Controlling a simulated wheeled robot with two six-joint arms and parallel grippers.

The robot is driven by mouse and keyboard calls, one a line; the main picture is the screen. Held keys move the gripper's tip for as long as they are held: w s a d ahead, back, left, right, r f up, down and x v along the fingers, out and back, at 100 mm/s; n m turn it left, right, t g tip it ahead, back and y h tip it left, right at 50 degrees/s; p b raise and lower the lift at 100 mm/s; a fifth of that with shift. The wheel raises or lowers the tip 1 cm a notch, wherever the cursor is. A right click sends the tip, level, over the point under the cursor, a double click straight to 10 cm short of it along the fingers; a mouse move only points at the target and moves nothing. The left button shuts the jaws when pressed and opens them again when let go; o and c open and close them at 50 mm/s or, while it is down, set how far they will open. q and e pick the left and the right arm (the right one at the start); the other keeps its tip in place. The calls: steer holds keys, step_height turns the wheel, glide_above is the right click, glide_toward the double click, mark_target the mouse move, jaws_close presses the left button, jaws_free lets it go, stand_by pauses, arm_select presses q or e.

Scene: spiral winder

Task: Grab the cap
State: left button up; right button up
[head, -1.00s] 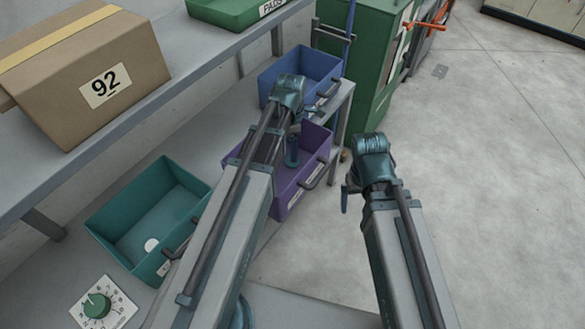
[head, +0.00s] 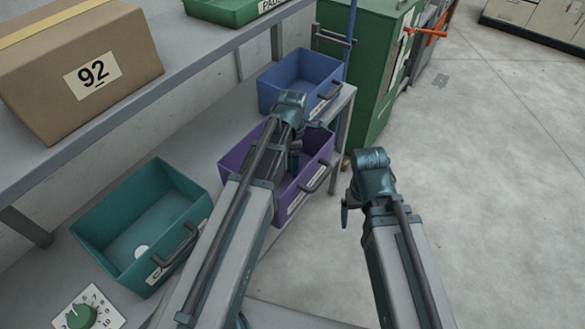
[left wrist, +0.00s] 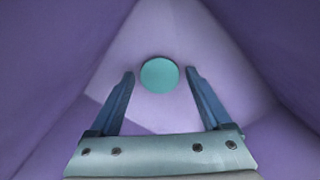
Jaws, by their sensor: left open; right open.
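A round teal disc (left wrist: 159,74), which may be the cap, lies on the floor of the purple bin (left wrist: 60,70). In the left wrist view it is centred just beyond the tips of my open left gripper (left wrist: 160,75), with no contact visible. In the head view my left gripper (head: 295,160) reaches into the purple bin (head: 237,160), and my arm hides part of that bin. A white disc (head: 141,251) lies in the teal bin (head: 95,215). My right gripper (head: 346,208) is to the right of the bins, open, and shows only in part.
A blue bin (head: 300,72) stands behind the purple one. A cardboard box (head: 85,70) marked 92 and a green tray (head: 228,10) sit on the upper shelf (head: 60,165). A green cabinet (head: 365,75) stands behind. The floor at right is clear.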

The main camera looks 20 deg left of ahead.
arm_select(q)
steer(key=c, duration=1.2)
steer(key=shift+r, duration=0.15)
step_height(320, 180, up, 10)
steer(key=p, duration=1)
